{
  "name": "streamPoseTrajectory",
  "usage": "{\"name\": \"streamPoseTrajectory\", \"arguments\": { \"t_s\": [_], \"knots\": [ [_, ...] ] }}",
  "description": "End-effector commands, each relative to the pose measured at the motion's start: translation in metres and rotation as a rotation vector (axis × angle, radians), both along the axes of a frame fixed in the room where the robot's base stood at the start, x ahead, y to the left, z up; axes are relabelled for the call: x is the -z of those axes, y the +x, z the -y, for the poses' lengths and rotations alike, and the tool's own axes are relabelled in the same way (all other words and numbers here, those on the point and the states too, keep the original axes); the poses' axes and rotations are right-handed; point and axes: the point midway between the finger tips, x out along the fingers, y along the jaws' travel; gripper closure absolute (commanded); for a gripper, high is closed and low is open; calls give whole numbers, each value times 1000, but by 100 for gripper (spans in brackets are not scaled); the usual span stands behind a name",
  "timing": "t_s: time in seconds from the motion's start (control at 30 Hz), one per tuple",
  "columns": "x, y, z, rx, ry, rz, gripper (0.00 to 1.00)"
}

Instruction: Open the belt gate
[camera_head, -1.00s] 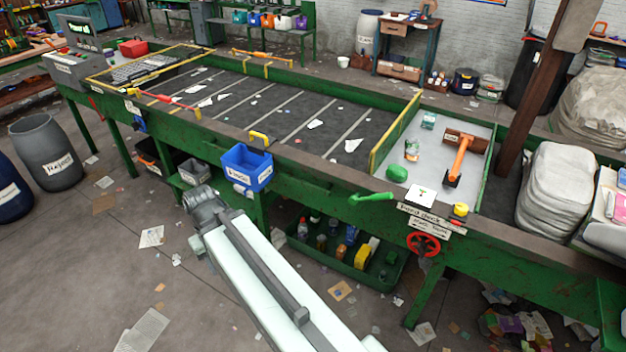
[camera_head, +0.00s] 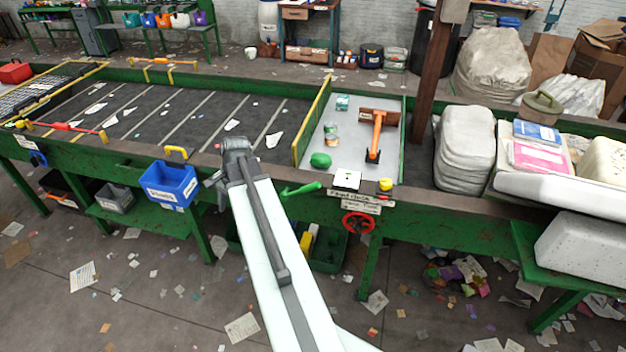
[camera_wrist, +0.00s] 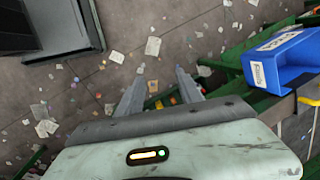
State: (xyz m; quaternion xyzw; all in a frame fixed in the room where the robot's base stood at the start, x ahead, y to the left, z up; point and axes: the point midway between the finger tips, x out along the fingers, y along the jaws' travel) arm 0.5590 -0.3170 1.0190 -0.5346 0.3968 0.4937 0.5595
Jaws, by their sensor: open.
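The belt gate, a panel with a yellow edge (camera_head: 311,122), stands upright across the belt, between the dark belt (camera_head: 190,120) and the grey feed deck (camera_head: 345,165). A green lever handle (camera_head: 300,189) sticks out at the front edge near the feed deck sign. A red handwheel (camera_head: 358,222) is below that sign. My gripper (camera_wrist: 160,78) is open and empty in the wrist view, its fingers over the littered floor. In the head view my arm's end is at the belt's front edge, left of the green lever and apart from it; the fingers are hidden there.
A blue bin (camera_head: 172,185) hangs on the front of the frame, left of my arm; it also shows in the wrist view (camera_wrist: 285,60). A green can-like item (camera_head: 320,160), an orange-handled tool (camera_head: 376,135) and a yellow button (camera_head: 385,184) are at the feed deck. Paper litters the floor.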

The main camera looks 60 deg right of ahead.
Motion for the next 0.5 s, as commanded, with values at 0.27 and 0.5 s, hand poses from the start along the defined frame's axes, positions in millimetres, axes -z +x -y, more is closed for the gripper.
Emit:
{"name": "streamPoseTrajectory", "arguments": {
  "t_s": [0.27,0.5],
  "knots": [
    [-33,-128,208,913,203,79,57],
    [-39,-177,253,1161,271,110,57]
  ]
}}
